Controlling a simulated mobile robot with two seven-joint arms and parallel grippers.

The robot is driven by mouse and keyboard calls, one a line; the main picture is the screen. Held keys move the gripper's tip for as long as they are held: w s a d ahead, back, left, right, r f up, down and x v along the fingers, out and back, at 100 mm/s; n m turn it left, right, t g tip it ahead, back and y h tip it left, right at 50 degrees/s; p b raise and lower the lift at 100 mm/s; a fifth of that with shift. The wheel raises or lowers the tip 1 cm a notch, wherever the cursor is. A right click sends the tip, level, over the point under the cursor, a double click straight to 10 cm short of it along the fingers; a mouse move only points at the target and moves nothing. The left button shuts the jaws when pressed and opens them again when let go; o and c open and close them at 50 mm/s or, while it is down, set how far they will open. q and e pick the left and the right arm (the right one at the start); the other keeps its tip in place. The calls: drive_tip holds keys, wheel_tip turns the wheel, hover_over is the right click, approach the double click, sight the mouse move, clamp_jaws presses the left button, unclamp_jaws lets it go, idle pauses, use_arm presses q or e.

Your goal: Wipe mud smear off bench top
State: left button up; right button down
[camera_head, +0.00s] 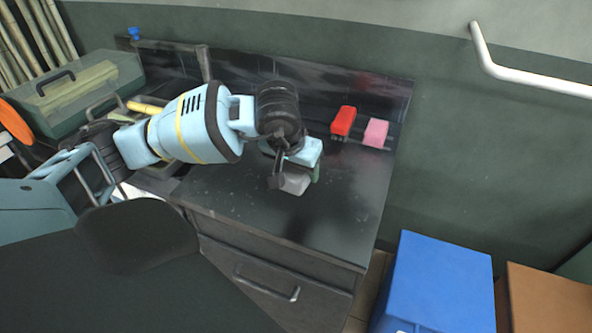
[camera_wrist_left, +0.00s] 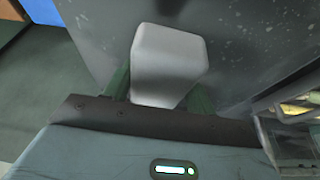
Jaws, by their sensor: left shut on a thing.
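The dark bench top (camera_head: 335,215) fills the middle of the head view, against the wall. My left gripper (camera_head: 297,176) is over it, pointing down, shut on a pale grey block (camera_head: 295,185). In the left wrist view the grey block (camera_wrist_left: 168,55) sits between the green fingers of my left gripper (camera_wrist_left: 158,92). I cannot tell whether the block touches the bench. Small light specks show on the bench top (camera_wrist_left: 240,50) in the wrist view. No clear brown mud smear can be made out; my arm hides part of the surface. My right gripper is not in view.
A red brush-like item (camera_head: 343,121) and a pink block (camera_head: 376,132) are at the back right of the bench. A green toolbox (camera_head: 88,95) is at left. A blue box (camera_head: 438,280) and a brown box (camera_head: 548,300) stand right of the bench. The bench's front right is clear.

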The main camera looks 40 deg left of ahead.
use_arm(q)
drive_tip(key=shift+n+y, duration=0.3)
drive_tip(key=shift+n, duration=0.1)
drive_tip(key=a, duration=0.1)
drive_tip(key=w+a+f, duration=0.1)
drive_tip(key=a, duration=0.1)
drive_tip(key=a+b, duration=0.1)
drive_tip(key=shift+w+a+f, duration=0.3)
drive_tip(key=shift+w+f, duration=0.1)
drive_tip(key=shift+f, duration=0.1)
